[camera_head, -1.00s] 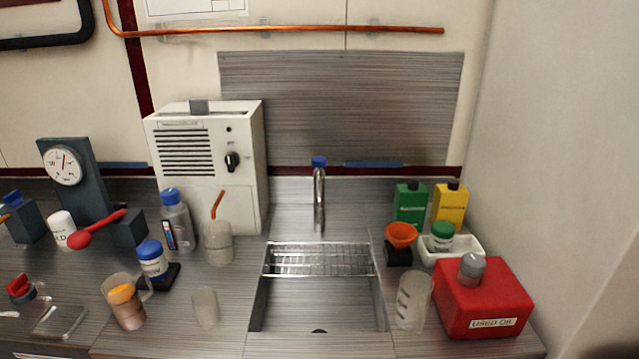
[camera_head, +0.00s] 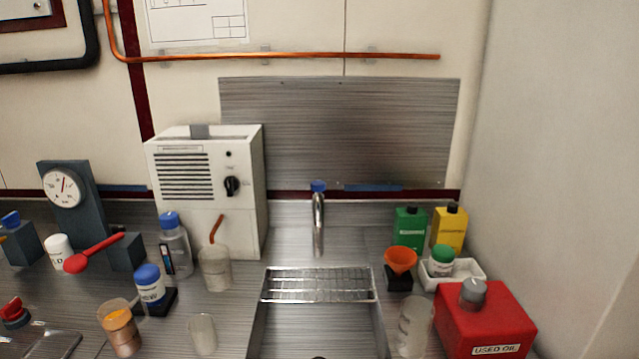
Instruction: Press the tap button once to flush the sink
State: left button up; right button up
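The tap (camera_head: 318,222) stands upright behind the sink, a slim chrome post. Its blue button (camera_head: 318,186) sits on top, with nothing touching it. The sink (camera_head: 315,332) is a metal basin in the counter, its front cut off by the lower picture edge. A wire rack (camera_head: 318,285) lies across its back part. Neither of my grippers is in the head view.
A white box with a dial (camera_head: 207,190) stands left of the tap, with a jar and straw (camera_head: 215,265) before it. Right of the sink are an orange funnel (camera_head: 400,260), a green bottle (camera_head: 409,229) and a red used-oil can (camera_head: 487,322).

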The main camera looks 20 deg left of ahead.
pick_arm(q)
grip_shut()
dwell(0.6)
dwell(0.7)
